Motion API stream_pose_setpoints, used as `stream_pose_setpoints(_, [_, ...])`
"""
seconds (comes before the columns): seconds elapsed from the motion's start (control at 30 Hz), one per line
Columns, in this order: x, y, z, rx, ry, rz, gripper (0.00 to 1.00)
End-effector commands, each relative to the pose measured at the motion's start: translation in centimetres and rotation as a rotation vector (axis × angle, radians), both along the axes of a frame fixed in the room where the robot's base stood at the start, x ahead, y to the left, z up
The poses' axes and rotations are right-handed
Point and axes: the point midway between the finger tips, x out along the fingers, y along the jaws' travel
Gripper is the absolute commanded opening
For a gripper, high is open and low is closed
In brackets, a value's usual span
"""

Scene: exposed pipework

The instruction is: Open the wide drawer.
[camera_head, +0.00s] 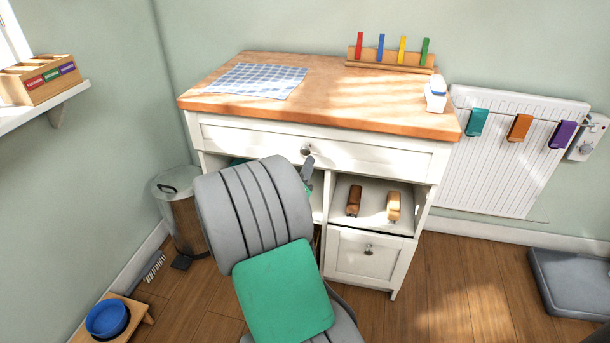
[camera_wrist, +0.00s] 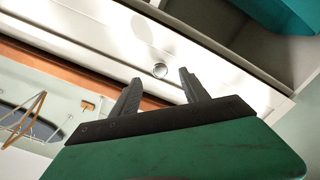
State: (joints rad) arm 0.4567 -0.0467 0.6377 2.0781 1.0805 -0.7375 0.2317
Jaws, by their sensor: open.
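The wide drawer (camera_head: 375,157) is the long white front just under the wooden top of the cabinet. It looks closed. Its round metal knob (camera_head: 306,150) sits near the middle of the front. In the wrist view the knob (camera_wrist: 160,70) shows between and just beyond the fingertips of my gripper (camera_wrist: 159,82). My gripper is open and empty, with one dark finger on each side of the knob's line. I cannot tell whether a finger touches the drawer front. In the head view my grey and green arm hides most of the gripper; one finger shows just below the knob.
Below are open shelves with two wooden-handled items (camera_head: 354,200) and a small lower drawer (camera_head: 366,255). The wooden top (camera_head: 330,105) holds a checked cloth (camera_head: 256,80) and a peg rack (camera_head: 390,66).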

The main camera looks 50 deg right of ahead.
Motion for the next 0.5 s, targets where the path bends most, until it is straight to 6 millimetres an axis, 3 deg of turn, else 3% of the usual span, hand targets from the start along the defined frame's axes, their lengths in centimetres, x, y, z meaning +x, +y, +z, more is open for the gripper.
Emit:
stream_pose_setpoints(0.33, [2.2, -5.3, 0.4, -0.006, 0.001, -0.001, 0.53])
stream_pose_setpoints(0.5, [3.0, -6.9, 0.3, -0.006, 0.001, 0.003, 0.53])
